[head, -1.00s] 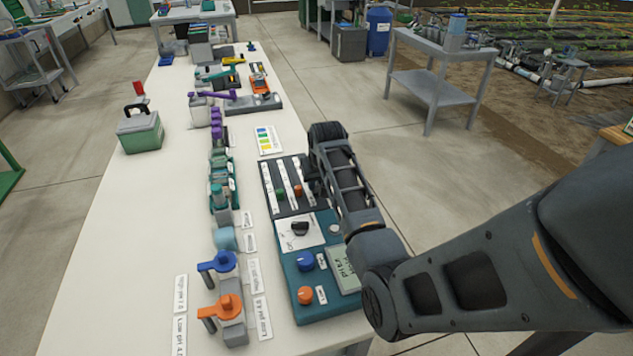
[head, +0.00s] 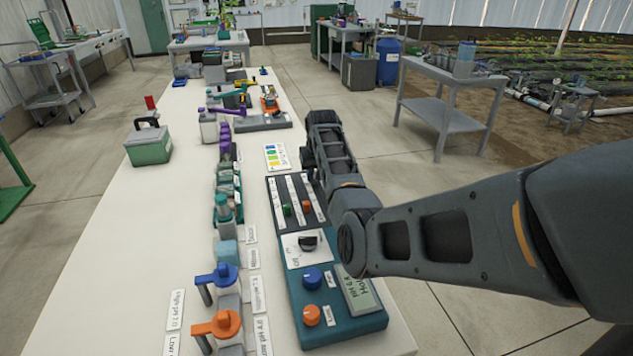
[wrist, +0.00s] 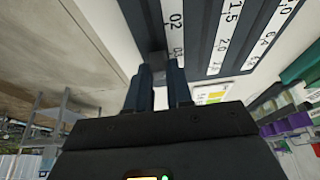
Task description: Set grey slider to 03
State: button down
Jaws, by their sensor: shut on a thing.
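The dark slider panel (head: 295,219) lies on the bench top, with white number strips beside its slots. Its green knob (head: 287,209) and orange knob (head: 307,207) show in the head view; the grey slider is hidden there behind my arm. In the wrist view, my gripper (wrist: 161,76) is shut on the grey slider (wrist: 156,60) at the panel's edge. The grey slider sits about level with the "03" mark (wrist: 178,52), past the "02" mark (wrist: 175,20). The fingers partly cover it, so exact alignment is hard to tell.
A teal console with a black rotary knob (head: 308,243), a blue knob (head: 312,278), an orange knob (head: 311,315) and a display (head: 358,290) adjoins the panel. A colour chart (head: 277,157) lies beyond it. Valves with blue and orange handles stand left.

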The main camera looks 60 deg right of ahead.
jog(key=c, duration=1)
grip_release()
jog(key=v, duration=0.7)
jog(key=shift+a+r, duration=0.2)
jog(key=shift+r, duration=0.15)
jog(key=shift+s, duration=0.1)
